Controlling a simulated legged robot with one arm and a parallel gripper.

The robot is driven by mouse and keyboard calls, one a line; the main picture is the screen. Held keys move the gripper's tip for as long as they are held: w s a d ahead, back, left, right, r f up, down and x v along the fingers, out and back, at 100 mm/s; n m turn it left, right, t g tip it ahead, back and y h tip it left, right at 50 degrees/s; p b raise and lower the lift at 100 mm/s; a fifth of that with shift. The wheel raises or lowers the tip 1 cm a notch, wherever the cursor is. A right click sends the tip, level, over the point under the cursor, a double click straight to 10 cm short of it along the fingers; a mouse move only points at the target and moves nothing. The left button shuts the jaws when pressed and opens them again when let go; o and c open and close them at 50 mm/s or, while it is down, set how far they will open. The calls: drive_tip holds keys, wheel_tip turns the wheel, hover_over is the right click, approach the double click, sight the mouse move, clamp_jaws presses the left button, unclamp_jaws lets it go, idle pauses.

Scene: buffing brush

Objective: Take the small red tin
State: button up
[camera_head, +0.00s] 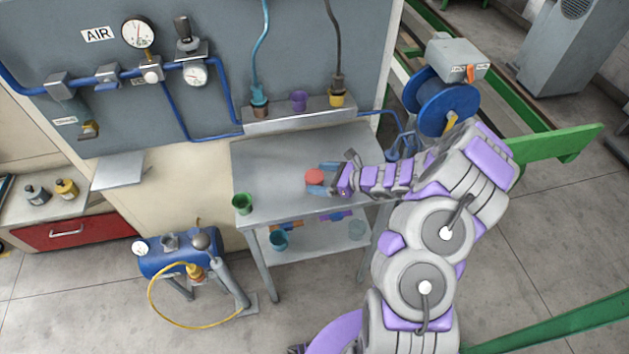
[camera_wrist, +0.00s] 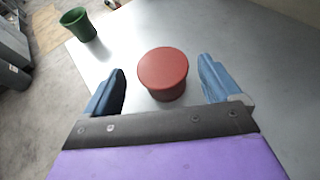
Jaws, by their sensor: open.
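The small red tin (camera_head: 314,176) stands on the grey metal table (camera_head: 275,150), near its middle. In the wrist view the tin (camera_wrist: 163,73) is round, with a flat lid and a slightly narrower body below. My gripper (camera_head: 323,179) reaches in from the right of the table. In the wrist view my gripper (camera_wrist: 163,85) is open, with one blue finger to the left of the tin and one to the right. Clear gaps show between the tin and both fingers. The tin sits between and slightly beyond the fingertips.
A green cup (camera_head: 242,203) stands at the table's front left corner; it also shows in the wrist view (camera_wrist: 78,24). The tabletop around the tin is clear.

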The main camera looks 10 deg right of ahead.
sight(316, 177)
drive_tip(key=x, duration=0.2)
drive_tip(key=b+x, duration=0.1)
drive_tip(key=x, duration=0.1)
drive_tip(key=shift+w+d+f, duration=0.1)
drive_tip(key=shift+d+f, duration=0.1)
drive_tip(key=shift+f, duration=0.05)
drive_tip(key=shift+w+a, duration=0.25)
drive_tip(key=shift+a, duration=0.1)
drive_tip(key=c, duration=1.1)
